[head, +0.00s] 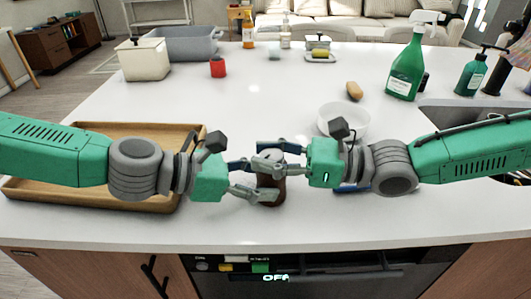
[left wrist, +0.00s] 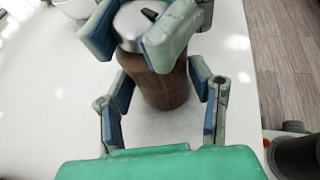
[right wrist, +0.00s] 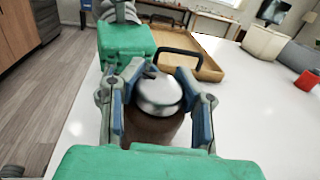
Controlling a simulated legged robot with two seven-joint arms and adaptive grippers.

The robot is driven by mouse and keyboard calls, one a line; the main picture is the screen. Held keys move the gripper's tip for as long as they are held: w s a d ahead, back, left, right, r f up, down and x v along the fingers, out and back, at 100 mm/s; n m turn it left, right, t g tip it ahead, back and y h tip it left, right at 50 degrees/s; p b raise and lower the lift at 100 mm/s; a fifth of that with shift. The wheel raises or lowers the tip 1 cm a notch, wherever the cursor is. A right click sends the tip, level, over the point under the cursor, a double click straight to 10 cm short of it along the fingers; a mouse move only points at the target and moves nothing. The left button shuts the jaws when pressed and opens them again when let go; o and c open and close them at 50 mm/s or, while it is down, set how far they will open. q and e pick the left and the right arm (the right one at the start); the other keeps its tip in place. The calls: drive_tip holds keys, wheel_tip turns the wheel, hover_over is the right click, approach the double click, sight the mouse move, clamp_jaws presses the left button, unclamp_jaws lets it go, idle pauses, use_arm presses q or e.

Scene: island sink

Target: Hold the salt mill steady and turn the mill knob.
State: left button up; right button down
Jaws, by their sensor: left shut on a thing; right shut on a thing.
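The salt mill (head: 270,190) stands upright on the white counter near its front edge. It has a brown body (left wrist: 166,88) and a silver metal knob (right wrist: 160,94) on top. My left gripper (head: 258,181) comes in low from the left and is shut around the brown body. My right gripper (head: 268,160) comes in from the right, higher up, and is shut on the knob. In the left wrist view, the right gripper's fingers partly cover the knob. In the head view, the fingers hide most of the mill's top.
A wooden tray (head: 100,200) lies under my left arm. A white bowl (head: 345,118) stands behind my right gripper. A green spray bottle (head: 406,72) and a sink (head: 470,112) are at the right. The counter's middle behind the mill is clear.

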drive_tip(key=shift+w+d+t, duration=0.15)
drive_tip(key=shift+d+t, duration=0.15)
drive_tip(key=shift+d, duration=0.1)
drive_tip(key=shift+w, duration=0.1)
drive_tip(key=c, duration=1)
unclamp_jaws()
drive_tip(key=d, duration=0.4)
drive_tip(key=s+d, duration=0.1)
drive_tip(key=d, duration=0.2)
drive_tip(key=s+d, duration=0.1)
drive_tip(key=d, duration=0.3)
drive_tip(key=shift+s+d, duration=0.25)
drive_tip(key=shift+d, duration=0.1)
drive_tip(key=shift+c, duration=1)
